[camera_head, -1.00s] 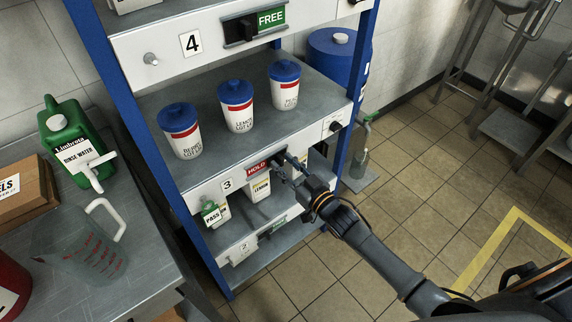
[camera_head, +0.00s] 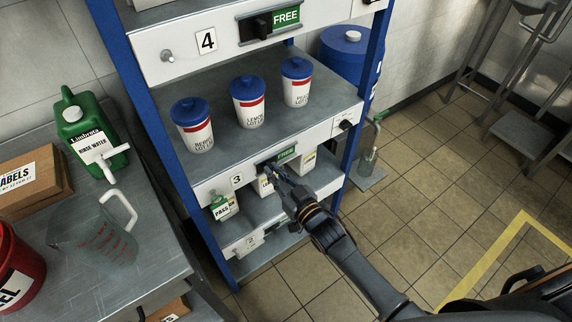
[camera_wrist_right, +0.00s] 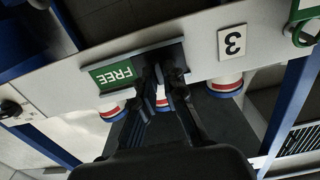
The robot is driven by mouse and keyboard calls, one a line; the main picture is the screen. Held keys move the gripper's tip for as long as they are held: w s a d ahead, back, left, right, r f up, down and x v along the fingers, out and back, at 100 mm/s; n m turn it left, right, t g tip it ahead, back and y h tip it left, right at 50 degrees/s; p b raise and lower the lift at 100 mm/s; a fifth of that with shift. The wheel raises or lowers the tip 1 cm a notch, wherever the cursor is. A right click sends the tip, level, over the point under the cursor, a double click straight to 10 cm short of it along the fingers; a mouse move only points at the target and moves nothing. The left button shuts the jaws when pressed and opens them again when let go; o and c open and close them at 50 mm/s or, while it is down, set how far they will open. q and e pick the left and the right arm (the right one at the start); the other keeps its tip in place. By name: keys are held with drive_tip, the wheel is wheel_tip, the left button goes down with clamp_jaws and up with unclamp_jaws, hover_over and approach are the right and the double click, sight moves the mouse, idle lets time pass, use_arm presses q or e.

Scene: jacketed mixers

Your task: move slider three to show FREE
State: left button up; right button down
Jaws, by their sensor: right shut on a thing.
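Slider three sits in the white front rail (camera_head: 215,188) beside the number 3 plate (camera_head: 237,180). Its window shows a green FREE label (camera_head: 286,155) in the head view, and the FREE label (camera_wrist_right: 114,74) also shows in the right wrist view. My right gripper (camera_head: 272,175) is at the slot, on the number-plate side of the label. In the right wrist view the right gripper (camera_wrist_right: 160,76) is shut on the slider's dark knob, which its fingers mostly hide. My left gripper is not in view.
Three blue-lidded tubs (camera_head: 248,102) stand on the shelf above the rail. Slider four (camera_head: 262,26) above shows FREE. A steel table (camera_head: 140,275) with a jug is at left.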

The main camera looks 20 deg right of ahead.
drive_tip(key=shift+a, duration=0.15)
drive_tip(key=c, duration=1.4)
unclamp_jaws()
drive_tip(key=shift+s+a, duration=0.1)
drive_tip(key=v, duration=1.2)
